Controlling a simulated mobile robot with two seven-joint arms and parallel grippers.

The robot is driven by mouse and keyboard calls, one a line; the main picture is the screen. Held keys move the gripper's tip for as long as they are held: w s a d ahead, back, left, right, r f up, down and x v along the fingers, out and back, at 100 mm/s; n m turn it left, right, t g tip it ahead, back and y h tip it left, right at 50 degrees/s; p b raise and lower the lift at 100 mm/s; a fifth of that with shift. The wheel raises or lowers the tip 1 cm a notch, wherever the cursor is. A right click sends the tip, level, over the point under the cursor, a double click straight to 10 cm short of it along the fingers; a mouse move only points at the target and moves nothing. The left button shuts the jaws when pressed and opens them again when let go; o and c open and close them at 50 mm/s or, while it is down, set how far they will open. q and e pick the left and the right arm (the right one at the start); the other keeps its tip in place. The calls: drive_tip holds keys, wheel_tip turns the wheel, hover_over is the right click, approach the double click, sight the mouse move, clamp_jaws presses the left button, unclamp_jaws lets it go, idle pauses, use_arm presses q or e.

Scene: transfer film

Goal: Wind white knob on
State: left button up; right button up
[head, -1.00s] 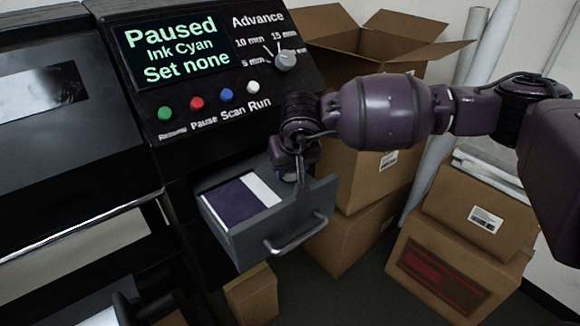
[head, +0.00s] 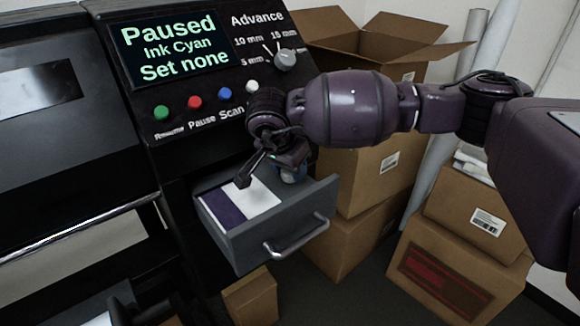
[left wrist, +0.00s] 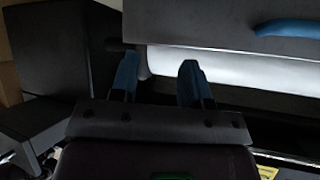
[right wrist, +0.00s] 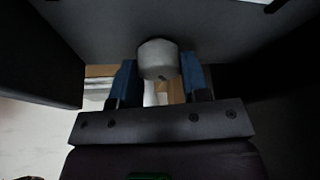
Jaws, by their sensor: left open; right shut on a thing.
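The white knob (right wrist: 158,57) shows pale and rounded in the right wrist view, between the blue-tipped fingers of my right gripper (right wrist: 158,78). My right gripper is shut on it. My left gripper (left wrist: 157,78) is open and empty in the left wrist view, facing a dark machine with a pale strip.
The panel screen (head: 173,45) reads "Paused, Ink Cyan, Set none". The advance dial (head: 285,60) and coloured buttons sit beside and below it. The drawer handle (head: 296,239) sticks out in front. Cardboard boxes (head: 460,270) crowd the right side.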

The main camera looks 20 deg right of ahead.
sight(273, 187)
drive_tip(key=m+g, duration=0.1)
drive_tip(key=m, duration=0.2)
drive_tip(key=shift+m+h, duration=0.3)
drive_tip(key=shift+h, duration=0.1)
use_arm(q)
drive_tip(key=shift+w+r, duration=0.2)
drive_tip(key=shift+r, duration=0.05)
use_arm(e)
drive_tip(key=shift+m+g, duration=0.3)
drive_tip(key=shift+m, duration=0.1)
use_arm(q)
drive_tip(key=shift+w, duration=0.1)
use_arm(e)
drive_tip(key=o, duration=0.9)
use_arm(q)
drive_tip(key=shift+s, duration=0.25)
use_arm(e)
drive_tip(key=shift+a+r, duration=0.15)
drive_tip(key=shift+r, duration=0.15)
use_arm(q)
drive_tip(key=shift+w, duration=0.2)
use_arm(e)
drive_tip(key=v, duration=1)
drive_tip(key=shift+r, duration=0.15)
